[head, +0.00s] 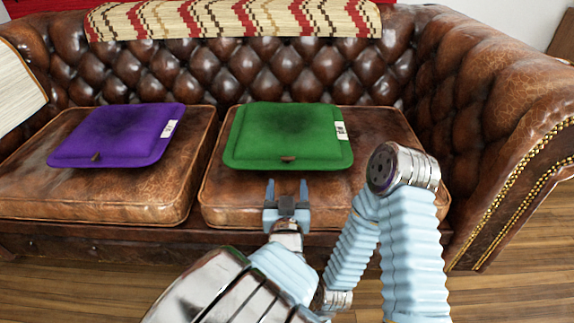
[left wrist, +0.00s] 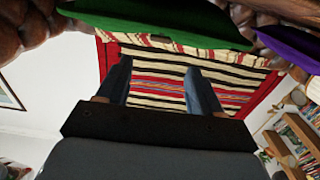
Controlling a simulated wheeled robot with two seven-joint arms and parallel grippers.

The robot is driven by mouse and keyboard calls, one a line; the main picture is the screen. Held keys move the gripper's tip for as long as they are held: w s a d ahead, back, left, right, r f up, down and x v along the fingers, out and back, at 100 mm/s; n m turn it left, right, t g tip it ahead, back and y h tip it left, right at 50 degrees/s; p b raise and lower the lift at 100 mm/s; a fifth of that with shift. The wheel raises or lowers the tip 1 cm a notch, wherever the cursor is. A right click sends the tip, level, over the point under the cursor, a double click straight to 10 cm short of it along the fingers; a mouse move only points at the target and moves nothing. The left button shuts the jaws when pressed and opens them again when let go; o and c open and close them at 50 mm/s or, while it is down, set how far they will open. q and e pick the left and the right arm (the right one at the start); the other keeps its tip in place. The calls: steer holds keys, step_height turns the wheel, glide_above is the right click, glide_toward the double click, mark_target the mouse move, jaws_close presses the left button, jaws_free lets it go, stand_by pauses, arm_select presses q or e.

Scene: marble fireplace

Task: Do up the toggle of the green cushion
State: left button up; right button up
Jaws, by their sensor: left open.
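The green cushion (head: 285,132) lies flat on the right seat of the leather sofa. A small brown toggle (head: 288,159) sits at the middle of its front edge; whether it is fastened is too small to tell. My left gripper (head: 287,184) is open and empty, just in front of the cushion's front edge, its fingers pointing toward it below the toggle. In the left wrist view the fingers (left wrist: 158,68) are apart with nothing between them, and the cushion's green edge (left wrist: 150,22) crosses the top. My right gripper is not in view.
A purple cushion (head: 119,135) with a brown toggle (head: 96,157) lies on the left seat (head: 160,207). The sofa's padded right arm (head: 500,130) bounds the right side. A striped blanket (head: 235,20) hangs over the backrest. Bare leather shows around the green cushion.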

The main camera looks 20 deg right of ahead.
mark_target(288, 159)
arm_select(q)
steer(key=x, duration=0.9)
steer(key=shift+w+d+f, duration=0.1)
steer(key=shift+w, duration=0.25)
steer(key=c, duration=1.1)
steer(key=shift+o, duration=0.2)
steer(key=y, duration=0.1)
steer(key=n+y+p, duration=0.1)
steer(key=shift+d+r+n+y+p, duration=0.3)
steer(key=shift+n+y, duration=0.1)
steer(key=shift+n+t+y+p, duration=0.3)
steer(key=shift+y+p, duration=0.05)
steer(key=shift+y, duration=0.15)
steer(key=shift+f+n+y, duration=0.15)
steer(key=shift+n+y, duration=0.15)
steer(key=shift+y, duration=0.1)
steer(key=shift+f, duration=0.1)
